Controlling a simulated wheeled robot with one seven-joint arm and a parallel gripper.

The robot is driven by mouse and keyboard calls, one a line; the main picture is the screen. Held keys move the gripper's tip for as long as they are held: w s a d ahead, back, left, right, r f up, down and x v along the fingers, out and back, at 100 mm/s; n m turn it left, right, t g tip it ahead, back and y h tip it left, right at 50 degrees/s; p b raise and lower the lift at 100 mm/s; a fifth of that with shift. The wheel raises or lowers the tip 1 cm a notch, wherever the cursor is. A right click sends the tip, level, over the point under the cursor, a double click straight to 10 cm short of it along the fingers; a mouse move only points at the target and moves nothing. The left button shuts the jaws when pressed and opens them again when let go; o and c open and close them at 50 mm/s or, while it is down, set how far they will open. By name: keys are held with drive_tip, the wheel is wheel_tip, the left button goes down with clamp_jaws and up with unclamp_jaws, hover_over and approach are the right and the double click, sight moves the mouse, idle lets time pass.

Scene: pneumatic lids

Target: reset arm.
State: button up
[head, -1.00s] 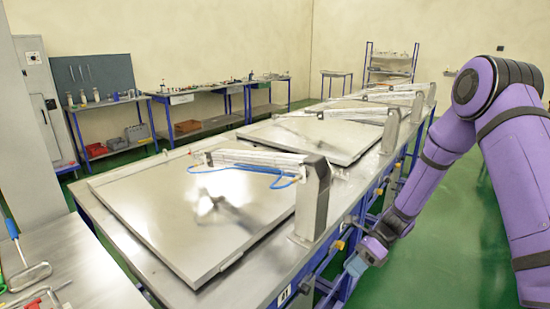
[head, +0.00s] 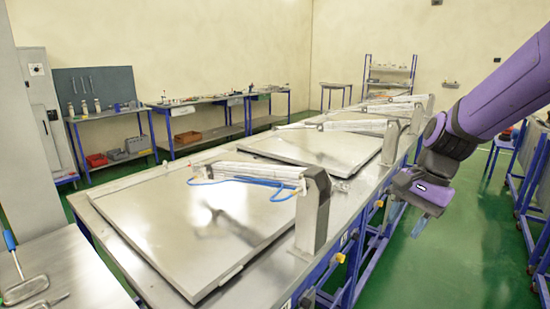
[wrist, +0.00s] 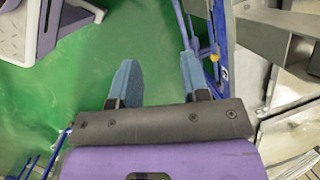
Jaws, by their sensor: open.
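My purple arm comes in from the right in the head view. My gripper (head: 410,213) hangs beside the right edge of the long workbench, apart from it. In the wrist view my gripper (wrist: 157,75) shows two blue fingers spread apart with nothing between them, above green floor. The nearest metal lid (head: 190,225) lies flat on the workbench (head: 262,293). A pneumatic arm with a blue hose (head: 240,183) reaches over it from a metal post (head: 312,215).
More lids (head: 320,148) with posts and cylinders follow along the bench. Blue frame legs stand under its right side. Another blue-framed table (head: 535,170) stands at the far right. Green floor (head: 465,235) is open between them. Side tables with tools line the back wall.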

drive_tip(key=s+d+r+n+t+h, duration=0.2)
drive_tip(key=s+r+n+t, duration=0.1)
drive_tip(key=s, duration=0.5)
drive_tip(key=s+d+r+n+t+h, duration=0.1)
drive_tip(key=s+d+r+n+t, duration=0.1)
drive_tip(key=s+r+n, duration=0.4)
drive_tip(key=shift+s+d+r+t+h, duration=0.4)
drive_tip(key=shift+s+r, duration=0.45)
drive_tip(key=shift+s, duration=0.45)
idle(0.5)
